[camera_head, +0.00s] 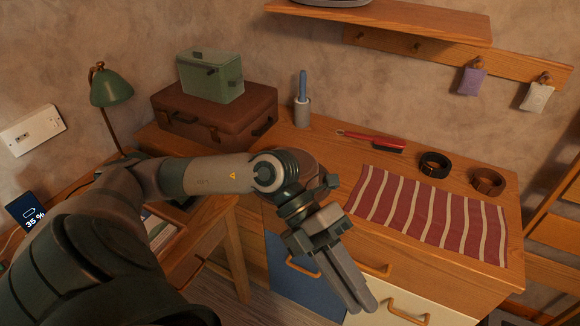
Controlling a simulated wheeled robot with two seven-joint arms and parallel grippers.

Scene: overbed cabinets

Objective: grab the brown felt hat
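I do not see a brown felt hat that I can make out in the head view. Only the bottom edge of a dark and grey object (334,2) shows on the wall shelf at the top, cut off by the picture edge; I cannot tell what it is. My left gripper (362,301) hangs in front of the dresser's drawers, pointing down, its two fingers close together with nothing seen between them. My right gripper is out of view.
The dresser top (330,160) holds a striped red cloth (430,212), rolled belts (434,164), a red-handled brush (375,139) and a lint roller (302,105). A green box (210,78) sits on a brown suitcase (205,118). A lamp (110,88) stands left. Sachets hang from the shelf pegs.

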